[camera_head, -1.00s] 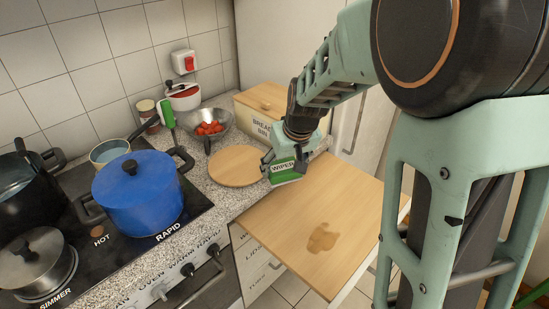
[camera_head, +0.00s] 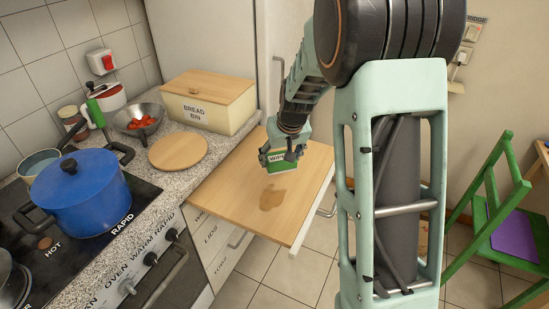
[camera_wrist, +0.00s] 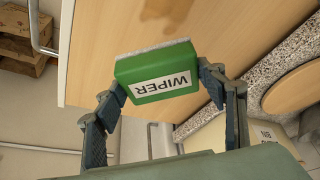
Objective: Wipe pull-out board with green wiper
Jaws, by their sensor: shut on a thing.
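The green wiper (camera_head: 279,166) has a white label and a pale pad along its lower side. My gripper (camera_head: 287,150) is shut on it, with a finger on each side; the wrist view shows the wiper (camera_wrist: 158,78) between the two fingers (camera_wrist: 166,85). The wooden pull-out board (camera_head: 231,186) extends from under the counter, with a dark wet stain (camera_head: 272,199) towards its front. The wiper is over the board, just behind the stain. I cannot tell whether its pad touches the board. Part of the stain also shows in the wrist view (camera_wrist: 200,12).
A blue pot (camera_head: 82,196) stands on the stove. A green chair (camera_head: 497,205) stands at right.

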